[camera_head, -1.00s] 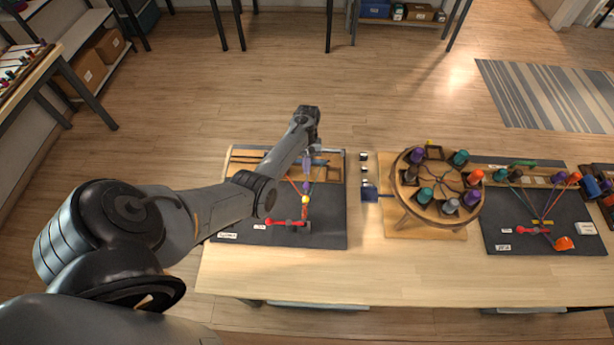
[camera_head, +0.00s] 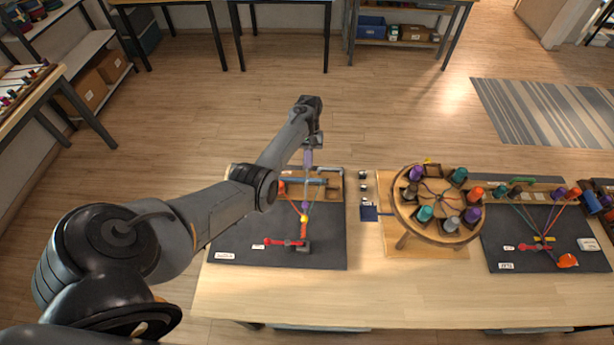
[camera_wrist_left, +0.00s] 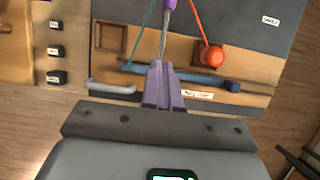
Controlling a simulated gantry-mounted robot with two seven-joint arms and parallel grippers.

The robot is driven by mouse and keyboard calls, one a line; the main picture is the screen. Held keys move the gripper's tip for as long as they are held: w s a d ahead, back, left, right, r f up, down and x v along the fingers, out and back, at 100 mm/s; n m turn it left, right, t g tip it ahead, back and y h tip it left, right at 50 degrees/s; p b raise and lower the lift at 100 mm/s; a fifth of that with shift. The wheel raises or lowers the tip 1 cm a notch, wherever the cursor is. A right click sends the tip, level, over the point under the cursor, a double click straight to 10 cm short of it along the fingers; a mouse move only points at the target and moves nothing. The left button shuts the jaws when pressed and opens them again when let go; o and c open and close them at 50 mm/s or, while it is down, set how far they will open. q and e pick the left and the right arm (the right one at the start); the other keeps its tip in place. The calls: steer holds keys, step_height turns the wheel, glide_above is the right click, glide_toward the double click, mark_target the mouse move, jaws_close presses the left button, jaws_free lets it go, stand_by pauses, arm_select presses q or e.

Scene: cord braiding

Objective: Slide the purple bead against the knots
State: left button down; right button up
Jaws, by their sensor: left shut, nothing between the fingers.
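The purple bead (camera_head: 305,207) sits on the cords above the dark mat (camera_head: 235,246), right next to a yellow bead (camera_head: 304,219). An orange-red length leads from the beads to a red clamp (camera_head: 284,242); the knots are too small to make out. My left gripper (camera_head: 309,160) is behind the purple bead and apart from it. In the left wrist view its pale purple fingers (camera_wrist_left: 163,84) are shut, and the purple bead (camera_wrist_left: 170,4) is at the top edge, partly cut off. A thin greyish strand runs between bead and fingertips. My right gripper is not in view.
A blue bar (camera_wrist_left: 185,78) and an orange bobbin (camera_wrist_left: 211,55) lie close to my left fingers. A round braiding stand with several bobbins (camera_head: 425,214) is to the right. A second dark mat with cords (camera_head: 515,253) lies farther right. The front of the table is clear.

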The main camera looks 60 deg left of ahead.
mark_target(305, 205)
arm_select(q)
steer(key=b+x, duration=0.4)
steer(key=x, duration=0.5)
steer(key=shift+d+f+b, duration=0.1)
steer(key=shift+f+b, duration=0.1)
steer(key=shift+b, duration=0.2)
steer(key=d+p, duration=0.1)
steer(key=s+d+p, duration=0.1)
steer(key=p, duration=0.1)
steer(key=shift+s+d+r, duration=0.15)
steer(key=shift+s+r, duration=0.1)
steer(key=shift+r, duration=0.05)
steer(key=shift+s+d+f+p, duration=0.1)
steer(key=shift+s+d+p, duration=0.2)
steer(key=shift+d, duration=0.15)
steer(key=shift+s+d+f, duration=0.1)
steer(key=shift+d, duration=0.05)
